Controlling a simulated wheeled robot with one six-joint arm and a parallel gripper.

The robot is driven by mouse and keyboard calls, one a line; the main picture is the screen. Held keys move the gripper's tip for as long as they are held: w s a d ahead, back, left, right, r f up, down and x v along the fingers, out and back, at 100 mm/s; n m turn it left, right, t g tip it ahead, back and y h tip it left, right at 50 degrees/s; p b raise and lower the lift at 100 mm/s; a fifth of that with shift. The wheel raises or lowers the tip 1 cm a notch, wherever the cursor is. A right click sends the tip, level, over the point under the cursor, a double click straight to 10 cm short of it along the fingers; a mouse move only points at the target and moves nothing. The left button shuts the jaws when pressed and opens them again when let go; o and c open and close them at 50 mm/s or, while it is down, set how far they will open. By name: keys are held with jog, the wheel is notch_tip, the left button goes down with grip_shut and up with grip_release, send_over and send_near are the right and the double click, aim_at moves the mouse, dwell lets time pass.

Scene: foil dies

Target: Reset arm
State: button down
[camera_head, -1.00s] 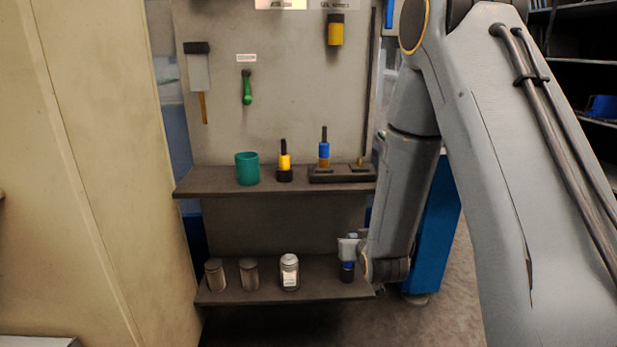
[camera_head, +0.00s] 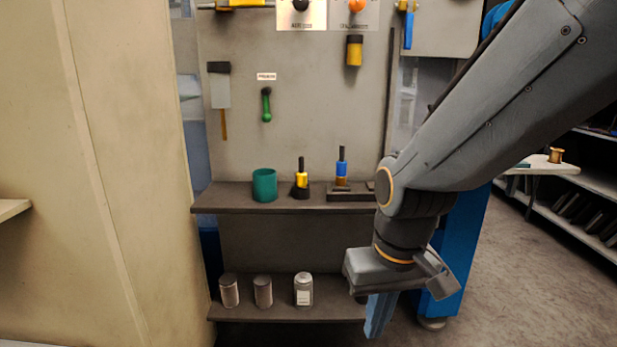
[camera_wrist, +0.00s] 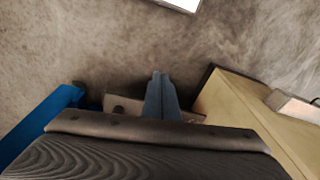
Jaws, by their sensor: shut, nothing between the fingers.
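My gripper (camera_head: 378,318) hangs down in front of the right end of the lower shelf in the head view. Its blue-grey fingers are closed together and hold nothing. In the wrist view the closed fingers (camera_wrist: 160,80) point out over the floor. My arm comes in from the upper right of the head view and covers the right part of the shelves.
The upper shelf (camera_head: 225,200) bears a green cup (camera_head: 264,185), a yellow-handled tool (camera_head: 301,180) and a blue-handled tool (camera_head: 341,168) on a dark base. The lower shelf (camera_head: 265,313) bears two grey canisters and a white-labelled jar (camera_head: 303,290). A beige cabinet wall (camera_head: 110,150) stands left. Open floor (camera_head: 530,280) lies right.

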jog(key=s+r+g, duration=0.1)
jog(key=s+r, duration=0.1)
jog(key=s, duration=0.3)
jog(key=d+r+m+p, duration=0.2)
jog(key=d+r+p, duration=0.4)
jog(key=p, duration=0.8)
jog(key=shift+d+r+h, duration=0.4)
jog(key=shift+d, duration=0.8)
